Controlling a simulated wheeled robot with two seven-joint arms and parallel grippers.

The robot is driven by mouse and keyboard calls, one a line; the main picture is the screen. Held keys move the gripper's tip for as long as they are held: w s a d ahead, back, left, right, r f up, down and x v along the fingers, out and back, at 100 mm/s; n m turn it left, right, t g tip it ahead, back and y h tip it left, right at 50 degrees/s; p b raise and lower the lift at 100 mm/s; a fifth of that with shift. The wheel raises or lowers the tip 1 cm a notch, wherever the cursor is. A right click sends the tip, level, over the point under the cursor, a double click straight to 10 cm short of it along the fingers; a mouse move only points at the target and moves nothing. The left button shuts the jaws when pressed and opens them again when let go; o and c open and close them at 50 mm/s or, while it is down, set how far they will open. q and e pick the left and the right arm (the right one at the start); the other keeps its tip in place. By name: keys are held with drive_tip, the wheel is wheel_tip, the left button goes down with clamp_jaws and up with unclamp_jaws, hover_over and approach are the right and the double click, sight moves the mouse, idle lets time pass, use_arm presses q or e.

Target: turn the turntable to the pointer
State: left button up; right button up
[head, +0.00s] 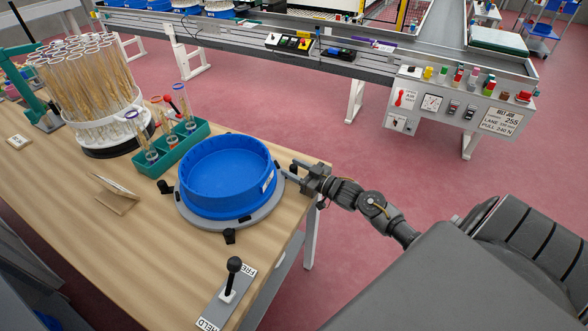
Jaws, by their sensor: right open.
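The grey round turntable (240,224) lies on the wooden table near its right edge, with several black knobs around its rim. A round blue tub (224,205) sits on it, with a small white label (268,182) on its right side. My right gripper (293,170) is open at the turntable's right rim, close beside the tub. I cannot tell whether its fingers touch the rim or a knob there. No pointer can be made out clearly. My left gripper is not in view.
A black-knobbed lever (232,275) stands on a plate marked FREE and HELD at the table's front. A green rack (172,148) with tubes, a round holder of wheat ears (88,85) and a small tilted stand (115,192) are left of the tub. A conveyor (330,48) runs behind.

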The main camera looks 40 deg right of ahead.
drive_tip(key=b+v, duration=0.1)
drive_tip(key=v, duration=0.9)
drive_tip(key=shift+s, duration=0.25)
drive_tip(key=shift+d, duration=0.1)
drive_tip(key=shift+c, duration=0.5)
